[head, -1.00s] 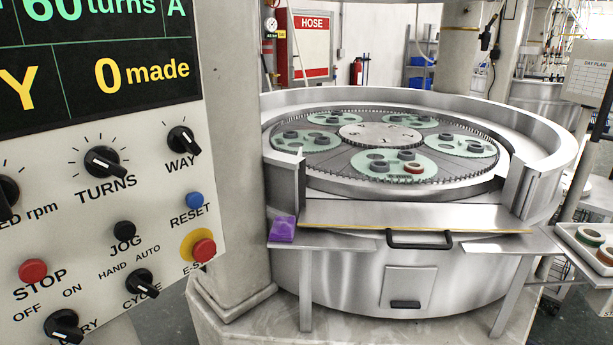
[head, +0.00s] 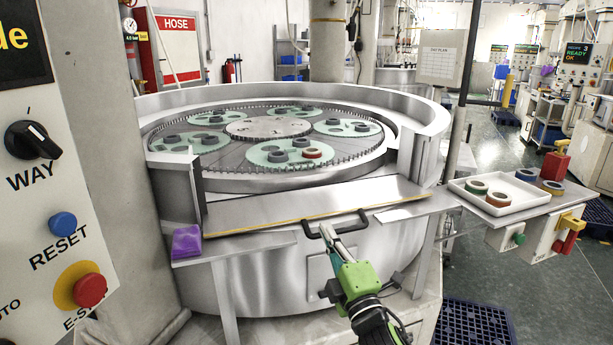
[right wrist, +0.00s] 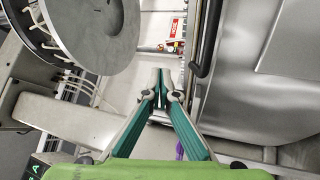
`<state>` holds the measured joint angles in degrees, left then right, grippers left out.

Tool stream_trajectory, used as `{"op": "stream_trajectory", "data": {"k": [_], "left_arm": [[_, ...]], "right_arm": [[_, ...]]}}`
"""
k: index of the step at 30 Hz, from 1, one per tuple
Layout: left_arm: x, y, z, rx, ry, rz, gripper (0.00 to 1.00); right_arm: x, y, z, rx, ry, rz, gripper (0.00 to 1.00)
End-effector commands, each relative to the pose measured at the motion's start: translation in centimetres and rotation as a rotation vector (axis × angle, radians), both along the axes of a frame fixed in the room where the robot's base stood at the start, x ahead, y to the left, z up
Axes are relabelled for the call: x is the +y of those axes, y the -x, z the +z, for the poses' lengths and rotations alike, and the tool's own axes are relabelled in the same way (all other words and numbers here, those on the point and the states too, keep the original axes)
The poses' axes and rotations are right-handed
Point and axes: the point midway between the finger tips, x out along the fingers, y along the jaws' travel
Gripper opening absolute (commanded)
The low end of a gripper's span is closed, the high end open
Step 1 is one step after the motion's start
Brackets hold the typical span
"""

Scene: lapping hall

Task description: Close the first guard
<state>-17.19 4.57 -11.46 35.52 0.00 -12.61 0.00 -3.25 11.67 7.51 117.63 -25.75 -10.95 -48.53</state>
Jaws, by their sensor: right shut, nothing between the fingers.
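The guard (head: 315,205) is a flat metal flap with a yellow front edge, folded down in the gap at the front of the round lapping machine's rim. Its black bar handle (head: 378,226) hangs under that edge. My right gripper (head: 325,230), green with pale fingertips, is at the left end of the handle and overlaps it in the head view; I cannot tell whether they touch. In the right wrist view my right gripper (right wrist: 162,72) is shut and empty, with the black handle (right wrist: 207,40) beside it on the right. My left gripper is not in view.
Side ledges flank the guard, with a purple cloth (head: 187,242) on the left one. A white tray (head: 519,206) with rings stands to the right. The control panel (head: 60,180) is close on the left. Ring-holding carriers (head: 270,156) lie inside the machine.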

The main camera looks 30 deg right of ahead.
Motion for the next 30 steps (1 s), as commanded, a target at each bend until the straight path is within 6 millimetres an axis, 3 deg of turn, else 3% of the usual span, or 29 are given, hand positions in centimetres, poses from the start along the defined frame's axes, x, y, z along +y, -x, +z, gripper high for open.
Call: {"op": "stream_trajectory", "data": {"k": [1,3,8,24,30], "left_arm": [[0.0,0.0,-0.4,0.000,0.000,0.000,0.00],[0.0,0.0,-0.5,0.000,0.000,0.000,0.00],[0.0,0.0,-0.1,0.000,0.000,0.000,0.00],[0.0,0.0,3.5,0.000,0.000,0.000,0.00],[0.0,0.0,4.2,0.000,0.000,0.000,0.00]], "right_arm": [[0.0,0.8,2.3,-0.046,0.039,-0.011,0.00],[0.0,1.6,4.5,-0.085,0.081,-0.026,0.00],[0.0,1.4,6.4,-0.112,0.106,-0.035,0.00],[-1.4,-8.0,10.7,-0.109,0.102,-0.034,0.00],[-1.7,-10.1,11.4,-0.109,0.101,-0.032,0.00]]}}
